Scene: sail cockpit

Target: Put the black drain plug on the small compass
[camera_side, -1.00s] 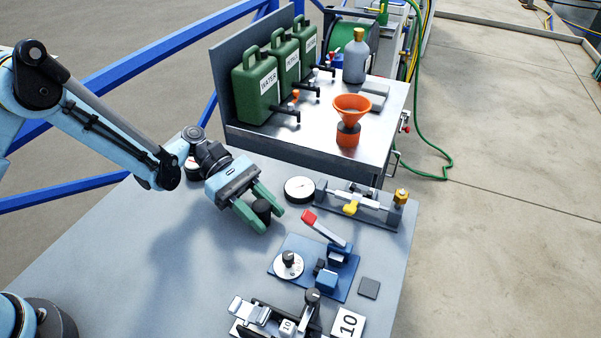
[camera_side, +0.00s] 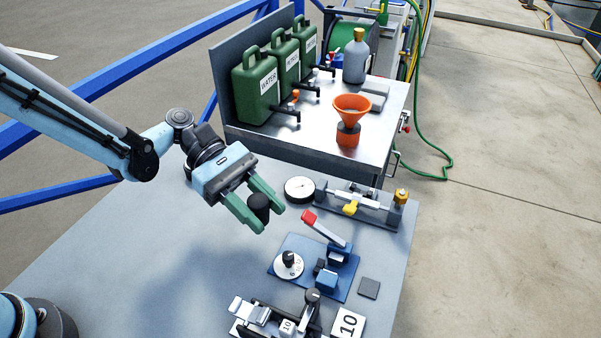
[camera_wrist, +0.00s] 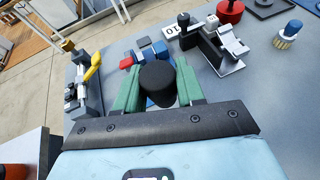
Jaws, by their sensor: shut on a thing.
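The black drain plug (camera_side: 259,207) is between the green fingers of my gripper (camera_side: 269,214), which is shut on it. The plug is held upright above the grey table. In the wrist view the plug's round black top (camera_wrist: 157,76) sits between the fingers. A round white dial with a black rim (camera_side: 299,189) lies flat on the table, to the right of and behind the plug. I cannot tell for certain which of these is the small compass.
A blue plate with a red-handled lever (camera_side: 325,228) is right of my gripper. A rail with a yellow clamp (camera_side: 352,207) is behind it. A metal fixture (camera_side: 275,318) stands at the front. A raised bench holds green cans (camera_side: 256,86) and an orange funnel (camera_side: 351,106). The table's left is clear.

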